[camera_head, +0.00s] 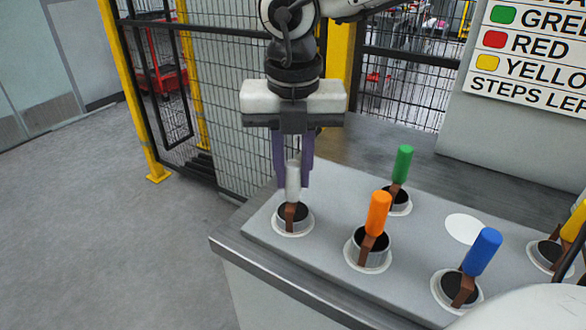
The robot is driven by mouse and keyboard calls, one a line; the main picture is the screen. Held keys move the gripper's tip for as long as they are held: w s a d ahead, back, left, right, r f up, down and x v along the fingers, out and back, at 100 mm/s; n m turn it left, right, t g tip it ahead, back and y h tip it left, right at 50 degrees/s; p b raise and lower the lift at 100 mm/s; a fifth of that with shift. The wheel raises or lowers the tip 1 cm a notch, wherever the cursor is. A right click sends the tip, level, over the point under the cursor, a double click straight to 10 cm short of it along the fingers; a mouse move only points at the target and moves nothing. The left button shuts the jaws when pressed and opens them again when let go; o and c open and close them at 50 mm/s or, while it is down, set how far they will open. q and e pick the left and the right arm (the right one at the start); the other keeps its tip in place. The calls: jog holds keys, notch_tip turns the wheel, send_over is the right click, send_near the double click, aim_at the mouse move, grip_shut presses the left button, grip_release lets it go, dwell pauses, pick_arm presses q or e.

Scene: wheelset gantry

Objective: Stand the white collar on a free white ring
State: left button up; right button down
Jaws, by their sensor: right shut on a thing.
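The white collar (292,213) has a pale upright handle, a brown stem and a dark-centred round base. It is at the white ring (279,231) on the near left of the grey plate, with the ring's rim showing around the base. I cannot tell whether it is lifted slightly. My right gripper (293,170) points down from above, its purple fingers shut on the white handle. A free white ring (464,229) lies bare on the plate, to the right of the orange collar (377,222). My left gripper is not in view.
The green collar (402,173), blue collar (479,258) and yellow collar (573,227) stand on the plate (335,185) with tilted handles. The bench's metal edge (270,271) runs along the front. A sign (530,50) and mesh fence (225,100) stand behind.

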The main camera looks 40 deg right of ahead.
jog(key=shift+r, duration=0.1)
jog(key=c, duration=1.5)
grip_release()
notch_tip(320, 180, up, 2)
jog(key=shift+r, duration=0.15)
jog(key=r, duration=0.7)
jog(key=shift+s+a+r+p, duration=0.15)
jog(key=shift+s+a+p, duration=0.15)
jog(key=shift+s+a, duration=0.1)
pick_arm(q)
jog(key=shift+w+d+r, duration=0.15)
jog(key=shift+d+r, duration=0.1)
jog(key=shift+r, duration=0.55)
pick_arm(e)
jog(key=shift+s+r, duration=0.1)
jog(key=shift+r, duration=0.2)
